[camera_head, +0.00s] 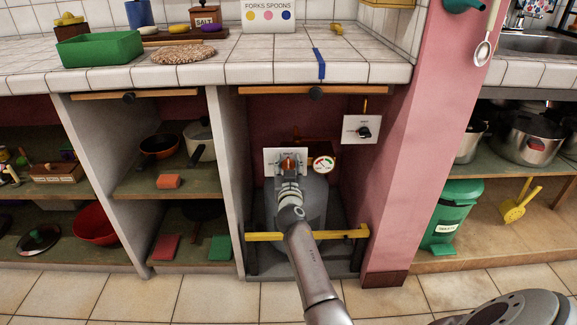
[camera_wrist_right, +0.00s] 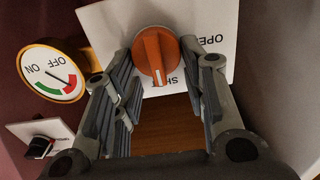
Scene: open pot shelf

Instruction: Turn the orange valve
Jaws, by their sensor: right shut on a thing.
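The orange valve (camera_head: 288,161) is a round knob with a raised bar on a white plate (camera_head: 271,157) in the open bay under the counter. In the right wrist view the orange valve (camera_wrist_right: 157,45) appears large, its pale mark pointing down toward the partly hidden "SH" lettering. "OPE" shows upside down at the right of the plate. My right gripper (camera_head: 289,172) reaches in from the front, with its fingers on both sides of the valve, shut on it. The fingers also show in the wrist view (camera_wrist_right: 160,78). My left gripper is out of view.
A round gauge (camera_head: 323,164) sits just right of the valve. A second white plate with a black knob (camera_head: 364,132) is farther right. A grey cylinder (camera_head: 312,200) stands below, behind a yellow bar (camera_head: 340,234). A pink pillar (camera_head: 420,140) bounds the right side.

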